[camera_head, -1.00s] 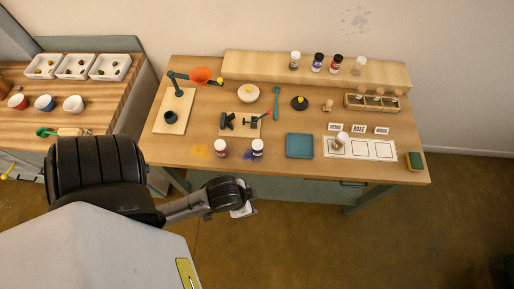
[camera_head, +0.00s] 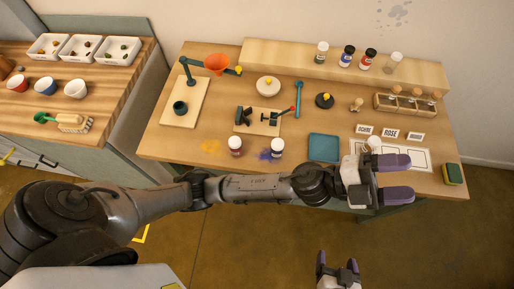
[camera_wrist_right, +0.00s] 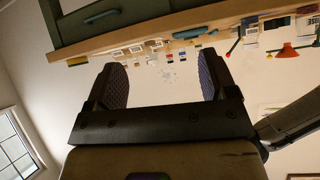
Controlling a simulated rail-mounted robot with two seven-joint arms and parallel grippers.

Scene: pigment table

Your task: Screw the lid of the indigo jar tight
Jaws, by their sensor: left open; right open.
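A small jar with a white top and a dark blue body (camera_head: 277,151), which looks like the indigo jar, stands upright near the table's front edge beside a blue powder stain. Whether its lid sits tight cannot be seen. My left gripper (camera_head: 405,178) is open and empty, well right of this jar, over the table's front right edge by the white card. My right gripper (camera_head: 337,263) is open and empty in front of the table, low in the head view. Its two spread fingers also show in the right wrist view (camera_wrist_right: 162,80), with the table upside down beyond.
A dark red jar (camera_head: 235,147) stands just left of the blue one. A blue-green tray (camera_head: 323,148) lies to its right, and a wooden stand with a clamp-like tool (camera_head: 243,128) behind. My left forearm crosses just in front of the jars. Several jars stand on the back shelf (camera_head: 290,60).

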